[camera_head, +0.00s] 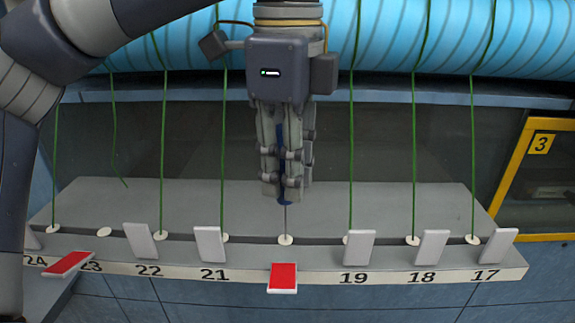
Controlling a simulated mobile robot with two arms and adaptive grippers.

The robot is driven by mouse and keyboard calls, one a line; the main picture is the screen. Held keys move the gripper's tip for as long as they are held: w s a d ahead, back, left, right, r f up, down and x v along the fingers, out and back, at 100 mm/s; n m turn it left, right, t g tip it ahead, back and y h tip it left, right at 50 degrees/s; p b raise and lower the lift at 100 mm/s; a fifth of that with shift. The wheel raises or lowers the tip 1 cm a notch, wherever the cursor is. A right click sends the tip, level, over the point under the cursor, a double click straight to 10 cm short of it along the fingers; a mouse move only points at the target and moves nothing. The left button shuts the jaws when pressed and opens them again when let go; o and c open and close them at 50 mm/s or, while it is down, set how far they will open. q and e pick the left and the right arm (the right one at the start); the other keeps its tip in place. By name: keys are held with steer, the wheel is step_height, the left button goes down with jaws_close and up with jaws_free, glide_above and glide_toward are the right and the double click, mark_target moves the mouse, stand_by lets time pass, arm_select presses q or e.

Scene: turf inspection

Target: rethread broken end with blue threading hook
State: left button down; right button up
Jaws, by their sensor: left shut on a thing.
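My left gripper (283,190) points straight down at the middle, shut on the blue threading hook (285,202). Most of the hook's blue handle is hidden between the fingers. Its thin shaft (286,220) runs down to the white eyelet (286,240) between 21 and 19; I cannot tell whether the tip is inside it. A red tab (283,278) covers the number there. No green thread shows at this eyelet. At 23, a broken green thread (115,150) hangs loose, its end above and right of its empty eyelet (104,232). My right gripper is out of view.
Taut green threads (351,150) run down to eyelets on both sides of my gripper. Grey tabs (209,244) stand along the numbered ledge (400,275); another red tab (68,264) is at 23. A blue roll (450,35) lies behind. A yellow frame (515,165) is at right.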

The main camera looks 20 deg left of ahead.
arm_select(q)
steer(key=shift+r+p, duration=1.65)
steer(key=shift+r, duration=0.95)
